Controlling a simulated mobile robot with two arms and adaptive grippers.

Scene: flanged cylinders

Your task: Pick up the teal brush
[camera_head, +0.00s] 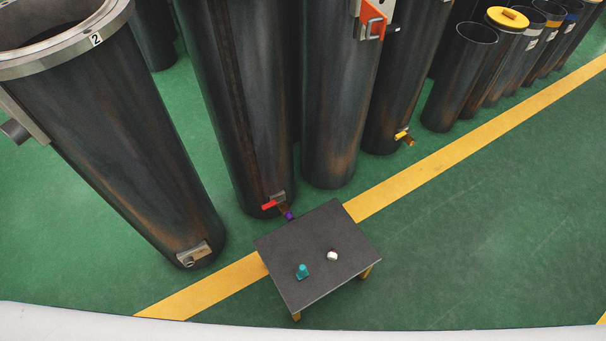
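A small teal object (302,271), which looks like the teal brush, stands on a low dark table (318,225). It is near the table's front left part, and its details are too small to make out. A small white object (332,256) sits to its right, apart from it. Neither of my grippers shows in the head view, and nothing touches the teal object.
Tall dark cylinders (250,110) stand close behind the table, and a flanged one marked 2 (130,140) is at left. A red-handled valve (270,204) juts out near the table's back edge. Green floor (480,240) lies open at right, crossed by a yellow stripe (440,165).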

